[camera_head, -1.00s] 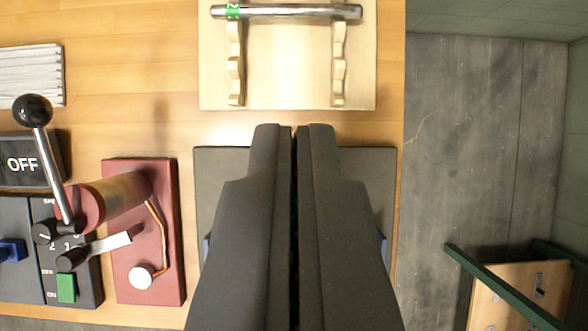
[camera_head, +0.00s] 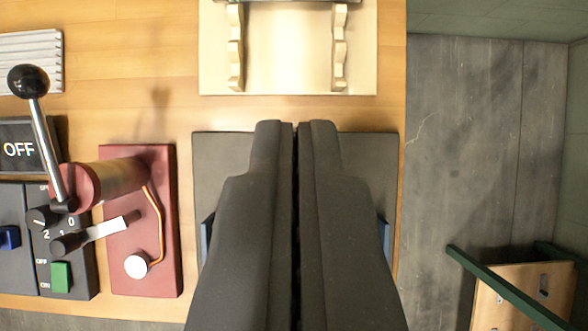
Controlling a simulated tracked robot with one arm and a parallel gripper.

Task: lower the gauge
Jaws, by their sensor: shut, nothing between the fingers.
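My gripper (camera_head: 293,125) is shut and empty, with its dark fingers pointing up the picture over a dark grey plate (camera_head: 222,150). Above the fingertips is a pale wooden rack (camera_head: 290,60) with two notched uprights. I cannot tell for sure whether this rod is the gauge. The fingers are apart from the rack in the picture and hide the middle of the plate.
At left, a black-knobbed lever (camera_head: 43,135) leans over a control box (camera_head: 65,270) with a dial and green button. An OFF sign (camera_head: 18,150) is behind it. A red board (camera_head: 130,230) carries a cylinder. The table ends at right; a green-framed wooden piece (camera_head: 540,285) stands beyond.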

